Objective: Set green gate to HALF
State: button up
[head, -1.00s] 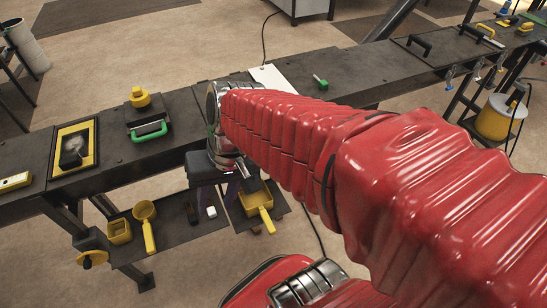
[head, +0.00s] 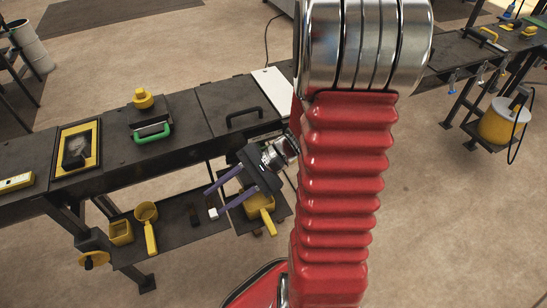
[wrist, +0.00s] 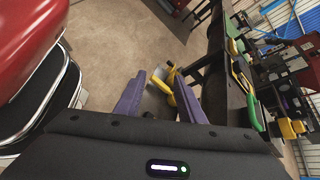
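A green handle (head: 151,134) is on the front of a dark block on the bench top, left of centre in the head view. I take it for the green gate; its position marks are too small to read. A green handle also shows in the wrist view (wrist: 254,115), right of my fingers. My gripper (head: 216,199) has purple fingers spread apart, with nothing held. It is in front of the bench, lower and to the right of the green handle, above the low shelf. In the wrist view the fingers (wrist: 160,82) are apart, with yellow pieces beyond them.
A yellow knob (head: 142,98) sits behind the green handle. A black handle (head: 244,118) and white plate (head: 272,88) are to its right. The lower shelf (head: 178,228) holds yellow scoops (head: 147,212) and a white block. My red arm covers the bench's middle.

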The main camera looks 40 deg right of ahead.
jog(key=w+d+f+m+t+h, duration=0.1)
jog(key=w+d+f+m+t, duration=0.1)
jog(key=d+f+m+t, duration=0.35)
jog(key=w+d+f+m+t+h, duration=0.1)
jog(key=w+d+f+m+t, duration=0.1)
jog(key=d+m+t, duration=0.5)
jog(key=s+d+f+m+t+h, duration=0.1)
jog(key=s+d+f+m+h, duration=0.2)
jog(key=d+f+m+h, duration=0.2)
jog(key=s+d+f+m+t+h, duration=0.1)
jog(key=s+d+f+m+h, duration=0.3)
jog(key=d, duration=0.5)
notch_tip(320, 180, down, 3)
jog(key=shift+d+r+m+h, duration=0.2)
jog(key=shift+m+h, duration=0.45)
jog(key=shift+h, duration=0.45)
jog(key=shift+w, duration=0.1)
jog(key=shift+w+d, duration=0.2)
jog(key=shift+w, duration=2.05)
jog(key=shift+w+d, duration=0.25)
jog(key=shift+w, duration=1.95)
jog(key=shift+w+d, duration=0.2)
jog(key=shift+w, duration=2.05)
jog(key=shift+c, duration=0.4)
